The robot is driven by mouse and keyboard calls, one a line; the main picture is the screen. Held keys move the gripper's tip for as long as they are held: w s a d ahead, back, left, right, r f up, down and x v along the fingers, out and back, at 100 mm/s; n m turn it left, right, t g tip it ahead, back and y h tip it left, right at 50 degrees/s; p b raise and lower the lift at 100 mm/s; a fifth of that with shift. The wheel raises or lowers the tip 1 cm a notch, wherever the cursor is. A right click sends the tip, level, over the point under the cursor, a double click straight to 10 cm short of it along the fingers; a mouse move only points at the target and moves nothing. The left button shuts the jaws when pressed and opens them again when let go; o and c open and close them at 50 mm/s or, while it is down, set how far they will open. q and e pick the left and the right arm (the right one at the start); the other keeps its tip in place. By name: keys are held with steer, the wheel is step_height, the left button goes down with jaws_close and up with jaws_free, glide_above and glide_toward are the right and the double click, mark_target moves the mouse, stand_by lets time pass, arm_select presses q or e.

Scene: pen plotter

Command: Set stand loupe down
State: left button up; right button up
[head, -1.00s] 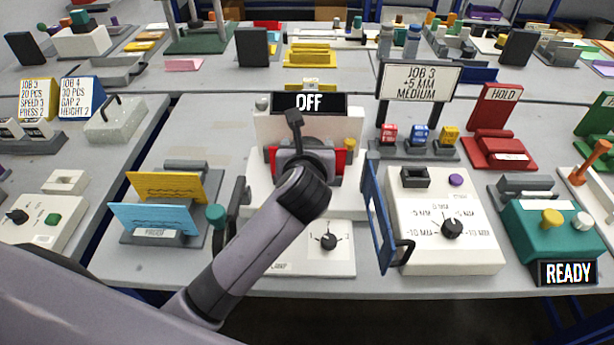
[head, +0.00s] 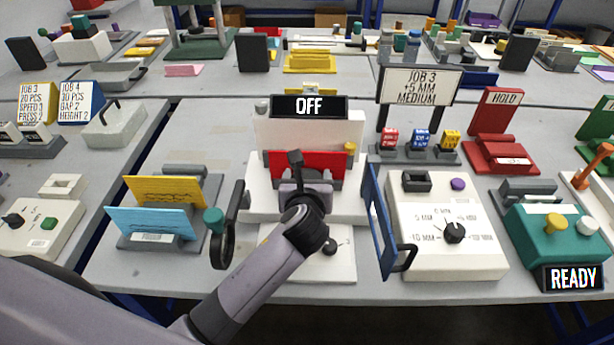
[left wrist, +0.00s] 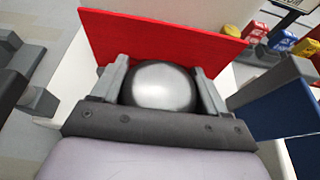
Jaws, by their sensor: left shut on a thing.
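My left gripper (head: 304,184) is in front of the white plotter (head: 262,135), low before an upright red panel (head: 295,160). In the left wrist view its two grey fingers (left wrist: 160,68) are shut on a smooth, silvery domed thing (left wrist: 163,88), which I take to be the stand loupe. The dome sits between the fingers, with the red panel (left wrist: 150,35) just beyond. The loupe's underside is hidden, so I cannot tell whether it touches a surface. In the head view my gripper and wrist cover the loupe. My right gripper is not in view.
The plotter's sign (head: 309,106) reads OFF. A blue frame (head: 377,215) and a white dial box (head: 470,250) stand close on the right. A dark ring-ended lever (head: 226,240) and yellow and blue cards (head: 150,222) stand on the left. A dial plate lies below my wrist.

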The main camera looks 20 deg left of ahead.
arm_select(q)
steer(key=shift+f, duration=0.45)
steer(key=o, duration=1)
steer(key=shift+o, duration=0.2)
steer(key=shift+r, duration=0.1)
